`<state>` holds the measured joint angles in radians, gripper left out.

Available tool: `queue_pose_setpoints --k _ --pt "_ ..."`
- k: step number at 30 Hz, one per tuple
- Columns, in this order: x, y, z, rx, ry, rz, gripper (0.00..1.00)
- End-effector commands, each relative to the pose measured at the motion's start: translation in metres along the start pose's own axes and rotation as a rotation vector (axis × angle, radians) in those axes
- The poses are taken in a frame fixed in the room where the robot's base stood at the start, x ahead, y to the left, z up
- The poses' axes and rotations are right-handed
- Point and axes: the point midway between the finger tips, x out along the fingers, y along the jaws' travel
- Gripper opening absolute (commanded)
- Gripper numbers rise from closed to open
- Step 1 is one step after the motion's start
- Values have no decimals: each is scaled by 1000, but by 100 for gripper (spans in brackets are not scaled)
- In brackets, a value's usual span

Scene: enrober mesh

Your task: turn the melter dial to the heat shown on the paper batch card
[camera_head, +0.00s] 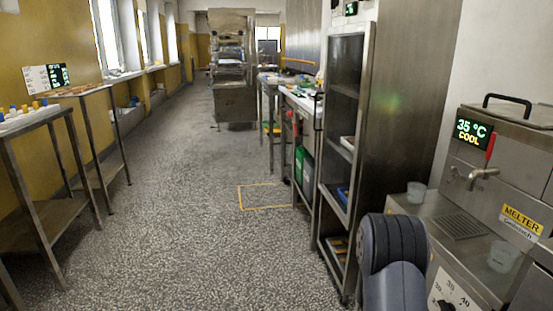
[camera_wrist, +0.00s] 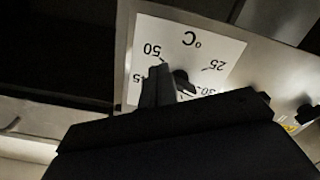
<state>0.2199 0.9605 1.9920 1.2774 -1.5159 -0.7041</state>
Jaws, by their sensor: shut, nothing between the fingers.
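The melter (camera_head: 521,222) stands at the right, with a yellow "MELTER" label and a green display (camera_head: 474,133) reading "35 °C COOL". Its white dial plate (camera_head: 458,287) is low on the front, partly cut off by the frame edge. In the wrist view the plate (camera_wrist: 222,48) appears upside down, with 50, 25, about 30 and a partly hidden 45. A black dial knob (camera_wrist: 183,80) is at its middle. My gripper (camera_wrist: 158,85) is shut and empty, its fingers beside the knob; touching or apart, I cannot tell. The knob's pointer is hidden. I cannot make out the batch card.
A clear cup (camera_head: 503,258) stands on the melter's ledge and another (camera_head: 417,192) near the tap (camera_head: 478,175). A steel rack (camera_head: 346,130) stands left of the melter. Tables (camera_head: 40,118) line the left wall. The speckled floor between is clear.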

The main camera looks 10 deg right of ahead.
Motion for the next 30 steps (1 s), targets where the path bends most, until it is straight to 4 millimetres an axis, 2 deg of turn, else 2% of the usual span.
queue_pose_setpoints --k 6,12,30 --pt "-28 -1 -1 0 2 -5 0" --pt "-44 0 0 -1 1 -2 0" --pt "-44 4 0 29 -12 -21 0"
